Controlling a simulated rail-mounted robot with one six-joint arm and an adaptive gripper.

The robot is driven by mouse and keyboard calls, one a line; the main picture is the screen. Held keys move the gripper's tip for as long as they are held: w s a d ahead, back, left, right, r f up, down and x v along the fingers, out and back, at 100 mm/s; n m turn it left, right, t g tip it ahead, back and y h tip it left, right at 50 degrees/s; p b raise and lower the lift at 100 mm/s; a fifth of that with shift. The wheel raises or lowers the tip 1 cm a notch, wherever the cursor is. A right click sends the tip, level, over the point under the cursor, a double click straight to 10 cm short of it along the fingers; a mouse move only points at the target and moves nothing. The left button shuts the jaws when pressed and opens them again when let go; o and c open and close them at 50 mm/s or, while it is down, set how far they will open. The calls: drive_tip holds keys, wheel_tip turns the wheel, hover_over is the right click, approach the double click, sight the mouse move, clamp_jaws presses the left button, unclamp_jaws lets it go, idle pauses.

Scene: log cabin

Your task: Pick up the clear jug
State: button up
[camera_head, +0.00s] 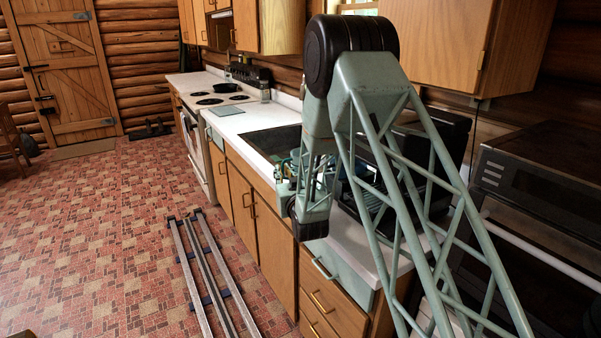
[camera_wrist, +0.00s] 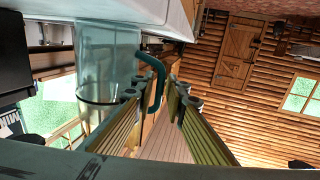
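The clear jug (camera_wrist: 105,55) fills the upper left of the wrist view, with see-through walls and a dark teal handle (camera_wrist: 158,78). It appears at the edge of the white counter. My gripper (camera_wrist: 157,93) has its two ridged fingers spread apart. The handle shows in the gap between the fingertips; I cannot tell whether a finger touches it. The left finger overlaps the jug's side in the picture. In the head view my arm hangs over the counter by the sink, and my wrist hides most of this spot, so the jug is not clear there.
The white counter (camera_head: 226,122) holds a dark sink (camera_head: 270,142) and a stove (camera_head: 213,99). Wall cabinets (camera_head: 440,40) hang above. The tiled floor to the left is mostly clear.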

sight(283, 163)
drive_tip(key=shift+c, duration=0.5)
clamp_jaws()
drive_tip(key=shift+r, duration=0.15)
drive_tip(key=shift+r+p, duration=0.6)
drive_tip(key=shift+r, duration=0.95)
drive_tip(key=s+a+p, duration=0.1)
drive_tip(key=s+a, duration=0.1)
drive_tip(key=s, duration=0.5)
drive_tip(key=s+a+r+p, duration=0.1)
drive_tip(key=s+a, duration=0.2)
drive_tip(key=s, duration=0.5)
drive_tip(key=shift+r, duration=0.3)
drive_tip(key=shift+s, duration=0.1)
